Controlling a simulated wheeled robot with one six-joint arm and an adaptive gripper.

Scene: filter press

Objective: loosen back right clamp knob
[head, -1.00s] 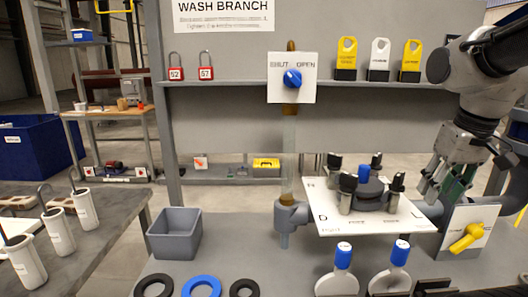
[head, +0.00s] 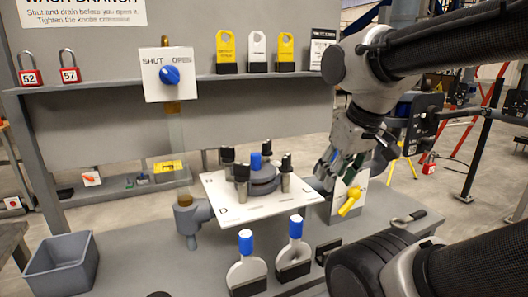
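A white plate (head: 225,205) carries a grey round housing with a blue cap (head: 256,161) at its middle. Dark clamp knobs stand around it: back left (head: 228,156), front left (head: 242,174), front right (head: 286,165) and back right (head: 267,148). The back right knob shows only its top behind the housing. My gripper (head: 332,177) points down, to the right of the plate and apart from all the knobs. Its fingers look spread with nothing between them. It partly overlaps the panel with the yellow handle in this view.
The yellow handle (head: 349,202) is on a panel right of the plate. Two blue-capped paddles (head: 246,255) (head: 295,250) stand in front. A grey bin (head: 62,267) is at the left, a wrench (head: 409,217) at the right. A shelf (head: 130,84) with padlocks and tags runs behind.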

